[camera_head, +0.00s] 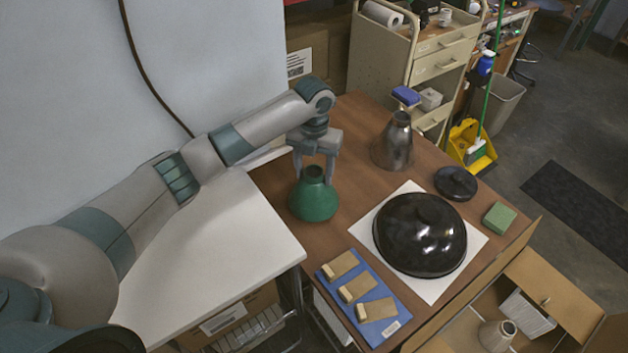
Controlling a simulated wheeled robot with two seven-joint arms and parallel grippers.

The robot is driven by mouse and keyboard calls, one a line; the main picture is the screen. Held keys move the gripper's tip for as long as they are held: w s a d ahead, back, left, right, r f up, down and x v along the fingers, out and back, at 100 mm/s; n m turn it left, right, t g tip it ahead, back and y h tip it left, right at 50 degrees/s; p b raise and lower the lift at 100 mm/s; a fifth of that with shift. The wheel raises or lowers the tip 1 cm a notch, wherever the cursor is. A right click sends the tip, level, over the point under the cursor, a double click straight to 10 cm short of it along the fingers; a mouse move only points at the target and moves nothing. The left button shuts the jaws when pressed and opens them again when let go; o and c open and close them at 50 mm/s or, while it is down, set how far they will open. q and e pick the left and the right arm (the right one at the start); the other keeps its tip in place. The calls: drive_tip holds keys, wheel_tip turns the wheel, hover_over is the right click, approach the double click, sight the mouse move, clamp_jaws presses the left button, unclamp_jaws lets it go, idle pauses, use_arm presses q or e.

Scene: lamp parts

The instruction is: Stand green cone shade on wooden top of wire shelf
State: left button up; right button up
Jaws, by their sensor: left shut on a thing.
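The green cone shade (314,203) is upright, with its narrow neck up and its wide rim down. My left gripper (315,178) points down from above and is shut on the shade's neck, a finger on either side. The shade is over the left back part of the brown wooden top (352,192). I cannot tell whether its rim touches the wood or is slightly above it. Wire shelving shows below the front left edge of this top. My right gripper is not in view.
A grey metal cone shade (397,143), a black dome shade (420,235) on a white sheet (361,230), a black disc (456,183), a green block (499,217) and a blue board (390,298) share the top. A white tabletop (225,240) adjoins at left.

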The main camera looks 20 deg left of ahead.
use_arm(q)
drive_tip(key=shift+f+p, duration=0.35)
drive_tip(key=shift+f, duration=0.1)
wheel_tip(320, 180, down, 2)
drive_tip(key=shift+p, duration=0.45)
drive_tip(key=shift+f, duration=0.5)
drive_tip(key=o, duration=1.7)
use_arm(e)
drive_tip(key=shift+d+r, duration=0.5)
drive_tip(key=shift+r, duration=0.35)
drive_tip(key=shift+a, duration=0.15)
use_arm(q)
drive_tip(key=shift+r, duration=0.45)
wheel_tip(320, 180, up, 11)
drive_tip(key=b, duration=0.3)
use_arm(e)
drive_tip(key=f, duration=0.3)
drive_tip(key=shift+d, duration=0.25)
